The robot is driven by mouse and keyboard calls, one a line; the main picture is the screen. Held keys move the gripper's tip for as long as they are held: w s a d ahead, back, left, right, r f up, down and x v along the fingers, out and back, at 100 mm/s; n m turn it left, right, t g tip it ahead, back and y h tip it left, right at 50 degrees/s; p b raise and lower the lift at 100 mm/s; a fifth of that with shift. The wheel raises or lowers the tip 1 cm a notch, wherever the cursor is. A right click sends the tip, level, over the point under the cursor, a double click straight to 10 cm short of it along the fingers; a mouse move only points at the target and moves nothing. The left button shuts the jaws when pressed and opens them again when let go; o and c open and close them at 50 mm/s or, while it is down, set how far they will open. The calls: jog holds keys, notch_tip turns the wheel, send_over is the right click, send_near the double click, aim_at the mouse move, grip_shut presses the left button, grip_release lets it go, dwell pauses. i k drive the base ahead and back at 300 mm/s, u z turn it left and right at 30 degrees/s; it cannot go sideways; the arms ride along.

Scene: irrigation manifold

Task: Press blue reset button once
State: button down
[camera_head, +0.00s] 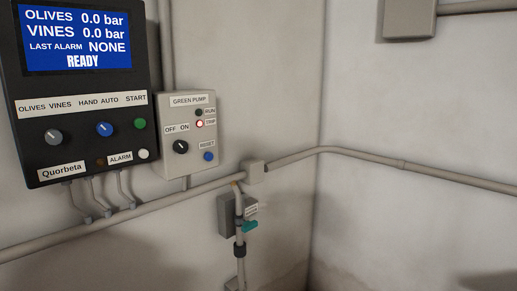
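The blue reset button (208,156) is a small round button at the lower right of a light grey box (172,154) labelled GREEN PUMP. A RESET label (207,145) sits just above it. On the same box a black OFF/ON knob (181,147) is at the left. The RUN lamp (198,112) is dark and the lamp beside the lower label (199,124) glows red. Nothing covers the button. My gripper is not in view.
A black Quorbeta panel (87,177) left of the box has a screen (76,61) reading READY, knobs and a green START button (140,123). A conduit (352,152) runs below. The right wall is mostly bare.

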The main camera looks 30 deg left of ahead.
aim_at(208, 156)
jog(key=u, duration=0.7)
jog(key=i, duration=1.45)
jog(key=u, duration=0.8)
